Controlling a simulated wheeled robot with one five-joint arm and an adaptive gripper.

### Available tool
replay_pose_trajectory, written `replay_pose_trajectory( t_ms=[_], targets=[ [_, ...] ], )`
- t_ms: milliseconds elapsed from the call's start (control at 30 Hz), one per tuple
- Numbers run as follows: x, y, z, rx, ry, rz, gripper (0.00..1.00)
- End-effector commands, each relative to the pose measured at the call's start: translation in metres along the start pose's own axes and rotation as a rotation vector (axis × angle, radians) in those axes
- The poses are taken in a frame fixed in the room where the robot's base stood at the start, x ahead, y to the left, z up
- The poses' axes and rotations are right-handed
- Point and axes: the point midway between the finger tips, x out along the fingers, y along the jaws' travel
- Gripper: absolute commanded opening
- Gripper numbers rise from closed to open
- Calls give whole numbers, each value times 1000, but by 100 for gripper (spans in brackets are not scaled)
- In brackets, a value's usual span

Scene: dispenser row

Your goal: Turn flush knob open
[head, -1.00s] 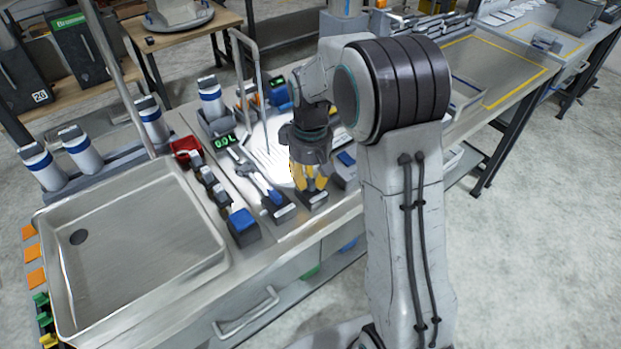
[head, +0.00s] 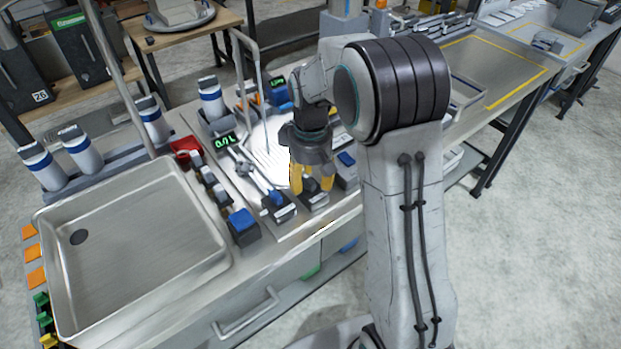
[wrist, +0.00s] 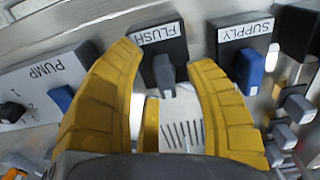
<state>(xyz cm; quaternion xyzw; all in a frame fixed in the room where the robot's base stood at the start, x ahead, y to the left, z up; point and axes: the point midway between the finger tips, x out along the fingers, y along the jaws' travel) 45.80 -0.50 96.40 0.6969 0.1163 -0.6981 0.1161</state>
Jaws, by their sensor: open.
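The flush knob (wrist: 164,74) is a grey lever on a dark block below the FLUSH label (wrist: 157,35) in the wrist view. My gripper (wrist: 168,62) has its yellow fingers spread open, one to each side of the knob. I see no finger touching it. In the head view my gripper (head: 312,186) points down over the front row of blocks, and its fingers partly cover the flush block (head: 314,204).
The supply block has a blue lever (wrist: 250,70) close to the right finger. The PUMP box (wrist: 45,88) with a blue switch lies left. A metal sink (head: 140,245), a tall tap and a display (head: 224,140) stand further left in the head view.

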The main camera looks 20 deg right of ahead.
Motion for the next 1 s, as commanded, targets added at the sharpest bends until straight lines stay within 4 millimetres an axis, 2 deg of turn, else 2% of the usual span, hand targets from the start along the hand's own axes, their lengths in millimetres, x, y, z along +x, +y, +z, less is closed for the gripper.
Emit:
replay_pose_trajectory(
  t_ms=[200,333,800,1000],
  targets=[
    [-2,0,0,1,2,1,49],
    [-12,0,-1,1,4,2,49],
    [-88,0,-1,0,5,2,49],
    [-109,0,-1,0,2,1,49]
  ],
)
